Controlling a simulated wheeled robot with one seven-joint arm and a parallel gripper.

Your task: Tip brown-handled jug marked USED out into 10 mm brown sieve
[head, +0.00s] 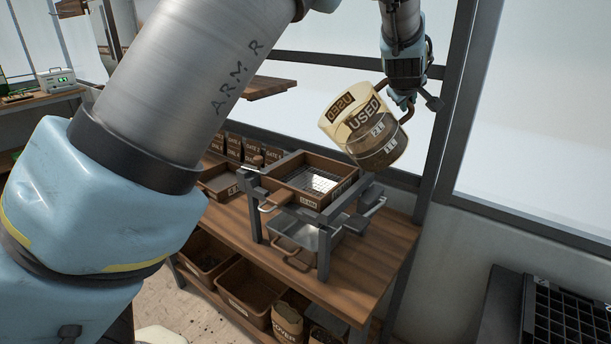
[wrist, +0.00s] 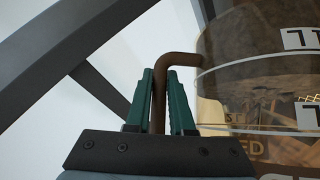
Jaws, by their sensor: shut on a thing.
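The clear jug marked USED (head: 364,128) is held in the air, tilted, its open top toward the upper left. Brown contents (head: 387,152) lie in its lower part. My gripper (head: 404,100) is shut on the jug's brown handle; the wrist view shows the green fingers on either side of the handle (wrist: 178,60). The brown sieve (head: 318,181) sits on a grey frame, below and left of the jug. Its mesh looks empty where I can see it. I cannot read its size label clearly.
The grey frame (head: 325,221) stands on a wooden bench (head: 385,246), with a metal pan (head: 290,235) under the sieve. Crates (head: 250,287) fill the shelf below. A window post (head: 446,110) rises close right of my gripper.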

